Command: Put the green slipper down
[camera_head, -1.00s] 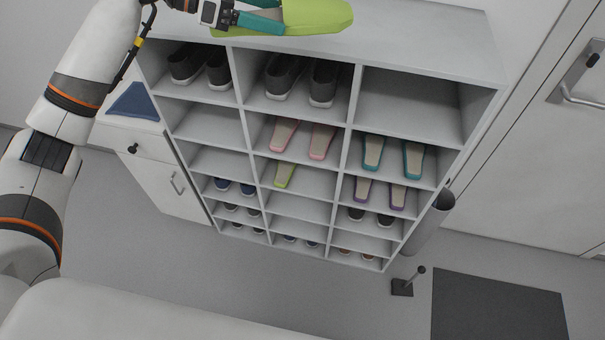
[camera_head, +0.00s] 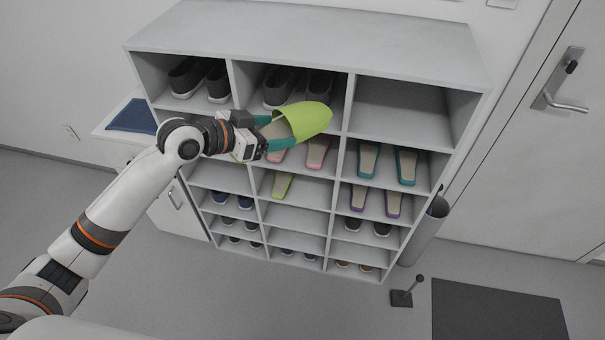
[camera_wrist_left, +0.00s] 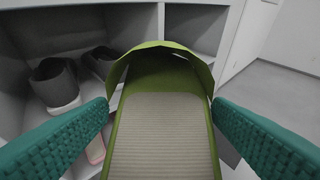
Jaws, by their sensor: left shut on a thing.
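The green slipper (camera_head: 310,119) has a lime-green toe cover and a beige ribbed sole. My left gripper (camera_head: 272,133) is shut on its heel end and holds it in the air in front of the shoe rack (camera_head: 330,32), toe pointing right. In the left wrist view the slipper (camera_wrist_left: 162,130) lies between the two teal fingers, toe pointing away. Another green slipper (camera_head: 283,186) sits alone in a middle-column compartment lower down, with bare shelf to its right. The held slipper partly hides the pink slippers (camera_head: 317,154). My right gripper is not in view.
Dark shoes (camera_head: 281,88) fill the top left and top middle compartments; the top right one (camera_head: 400,110) is empty. Teal slippers (camera_head: 407,167) and purple slippers (camera_head: 392,202) are in the right column. A bin (camera_head: 425,227) stands right of the rack. The rack top is clear.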

